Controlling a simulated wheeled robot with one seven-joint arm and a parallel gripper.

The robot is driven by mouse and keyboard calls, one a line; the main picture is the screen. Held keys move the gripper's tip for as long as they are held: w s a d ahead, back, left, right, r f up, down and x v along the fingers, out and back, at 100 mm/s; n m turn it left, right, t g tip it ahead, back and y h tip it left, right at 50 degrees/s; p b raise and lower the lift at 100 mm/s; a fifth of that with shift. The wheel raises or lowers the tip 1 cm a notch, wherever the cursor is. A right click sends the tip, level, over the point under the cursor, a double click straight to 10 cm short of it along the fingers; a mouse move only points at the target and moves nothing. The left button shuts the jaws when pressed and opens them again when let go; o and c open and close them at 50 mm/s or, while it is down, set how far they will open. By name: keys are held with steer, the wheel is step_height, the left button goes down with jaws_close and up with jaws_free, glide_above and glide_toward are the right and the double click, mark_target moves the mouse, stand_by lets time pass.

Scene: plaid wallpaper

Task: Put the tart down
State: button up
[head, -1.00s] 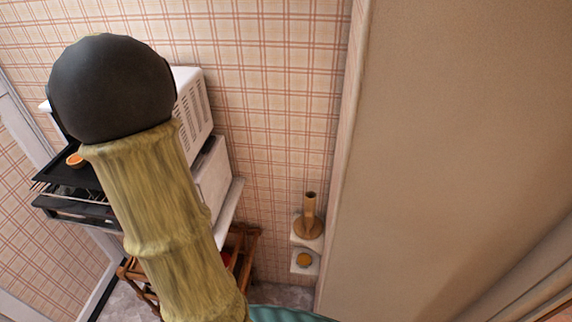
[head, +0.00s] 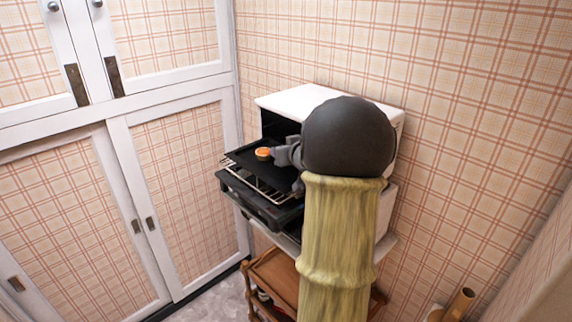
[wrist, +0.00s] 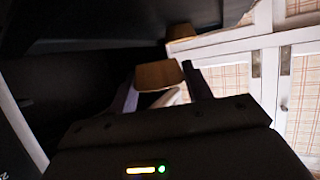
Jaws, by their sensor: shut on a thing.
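The tart (head: 263,153), small with an orange top and a pale crust, shows in the head view over the black tray (head: 243,155) that sticks out of the white oven. I cannot tell whether its base touches the tray. My gripper (head: 279,155) reaches it from the right and is shut on it. In the wrist view the tart (wrist: 159,75) sits between the two fingertips (wrist: 162,80), its side brown. My arm's dark round joint hides part of the gripper's wrist and the oven's front.
The white oven (head: 285,102) stands against the plaid wall, its door (head: 262,207) lowered below a wire rack (head: 262,188). A wooden cart (head: 275,278) is beneath. White-framed plaid cupboards (head: 180,190) stand left. Bare tray lies left of the tart.

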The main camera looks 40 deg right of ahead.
mark_target(286, 170)
steer(key=shift+w+f, duration=0.15)
steer(key=shift+f, duration=1.95)
steer(key=shift+f, duration=0.1)
steer(key=o, duration=1)
steer(key=shift+f+b, duration=0.15)
steer(key=shift+b, duration=0.15)
steer(key=b+v, duration=0.2)
steer(key=v, duration=1.5)
steer(key=shift+a, duration=0.2)
